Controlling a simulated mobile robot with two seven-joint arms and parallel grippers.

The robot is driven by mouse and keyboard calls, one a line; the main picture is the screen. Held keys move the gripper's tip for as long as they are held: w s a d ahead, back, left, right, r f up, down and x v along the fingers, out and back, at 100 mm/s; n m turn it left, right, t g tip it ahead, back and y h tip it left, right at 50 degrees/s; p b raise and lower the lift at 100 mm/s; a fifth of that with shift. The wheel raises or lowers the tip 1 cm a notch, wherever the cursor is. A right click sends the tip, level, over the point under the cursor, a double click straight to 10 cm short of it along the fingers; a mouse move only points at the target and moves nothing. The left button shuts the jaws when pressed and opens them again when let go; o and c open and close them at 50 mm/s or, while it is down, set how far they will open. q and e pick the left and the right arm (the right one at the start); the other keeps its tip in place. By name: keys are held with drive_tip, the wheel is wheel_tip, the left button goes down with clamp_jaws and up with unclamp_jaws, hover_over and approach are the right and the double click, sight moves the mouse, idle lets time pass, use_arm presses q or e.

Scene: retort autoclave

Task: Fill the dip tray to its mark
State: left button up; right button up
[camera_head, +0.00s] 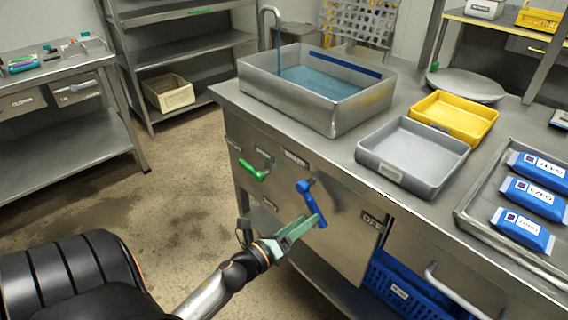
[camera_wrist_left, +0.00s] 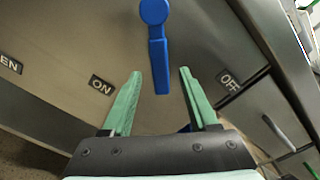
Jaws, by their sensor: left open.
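The dip tray (camera_head: 345,120) is a deep metal basin on the counter. Blue water (camera_head: 315,82) lies in it, below a dark blue stripe (camera_head: 345,63) on its far inner wall. A thin blue stream falls from the tap (camera_head: 268,14) into it. A blue lever (camera_head: 305,190) on the cabinet front shows in the left wrist view (camera_wrist_left: 157,50), pointing down between an ON label (camera_wrist_left: 101,84) and an OFF label (camera_wrist_left: 228,80). My left gripper (camera_head: 308,224) is open, its green fingers (camera_wrist_left: 160,74) on either side of the lever's lower end; contact is unclear. My right gripper is out of view.
A green lever (camera_head: 252,171) sits left on the cabinet front. A grey bin (camera_head: 412,150), a yellow bin (camera_head: 455,115) and a tray (camera_head: 475,215) of blue packs stand on the counter to the right. A blue crate (camera_head: 395,290) is below. The floor at left is clear.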

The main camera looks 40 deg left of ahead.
use_arm(q)
drive_tip(key=s, duration=0.8)
drive_tip(key=shift+a, duration=0.3)
idle(6.3)
